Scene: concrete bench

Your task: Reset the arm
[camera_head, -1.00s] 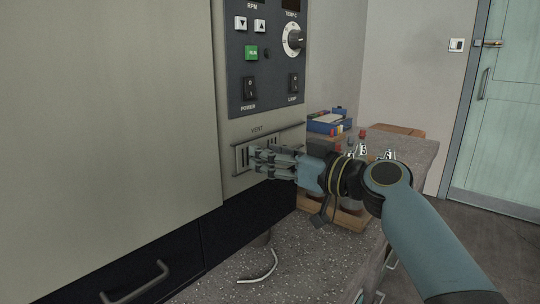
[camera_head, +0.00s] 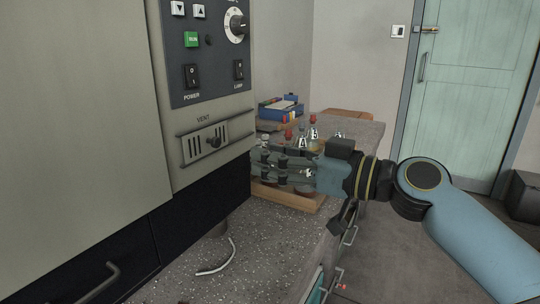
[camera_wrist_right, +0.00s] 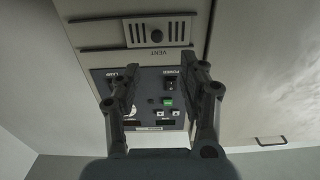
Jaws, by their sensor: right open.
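My right gripper (camera_head: 268,167) is open and empty. It is held to the right of the machine's front, above the bench, and apart from the panel. In the right wrist view its two fingers (camera_wrist_right: 158,78) stand apart, with the control panel (camera_wrist_right: 150,110) showing between them. My right arm comes in from the lower right. The vent slider (camera_head: 213,142) sits on the slotted vent plate (camera_head: 192,150) below the control panel (camera_head: 205,70). My left gripper is not in view.
The speckled bench (camera_head: 270,240) carries a wooden rack (camera_head: 290,197) with several red-topped bottles behind my gripper, and a blue box (camera_head: 280,108). A green door (camera_head: 470,90) is at the right.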

